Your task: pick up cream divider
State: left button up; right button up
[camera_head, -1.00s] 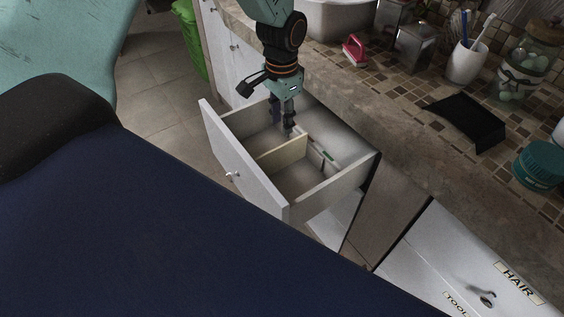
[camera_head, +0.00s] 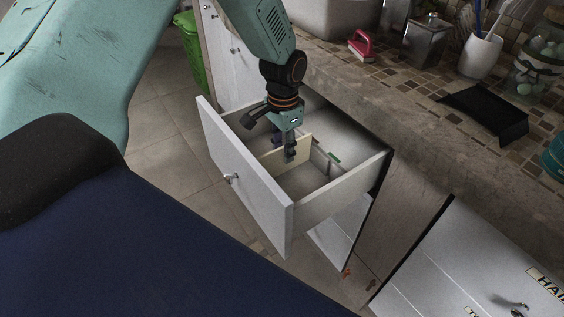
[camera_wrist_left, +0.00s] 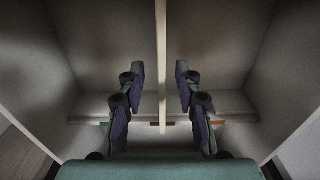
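The cream divider (camera_head: 303,142) stands upright inside the open drawer (camera_head: 245,185). In the left wrist view the divider (camera_wrist_left: 161,45) is a thin pale edge running down the middle of the picture. My left gripper (camera_head: 284,149) reaches down into the drawer over the divider. In the left wrist view my left gripper (camera_wrist_left: 160,77) is open, with one finger on each side of the divider and a gap on both sides. In the head view the fingers hide part of the divider. My right gripper is not in view.
The drawer's white front panel (camera_head: 250,190) and side wall (camera_head: 345,190) surround the gripper closely. A small green item (camera_head: 334,156) lies at the back of the drawer. The counter (camera_head: 400,110) above holds a pink brush (camera_head: 361,46), a black tray (camera_head: 487,112) and a white cup (camera_head: 480,55).

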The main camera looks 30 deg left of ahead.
aim_at(282, 173)
pick_arm(q)
jog(key=f+b, duration=0.1)
jog(key=f, duration=0.3)
jog(key=shift+a+f, duration=0.1)
jog(key=shift+a, duration=0.1)
grip_shut()
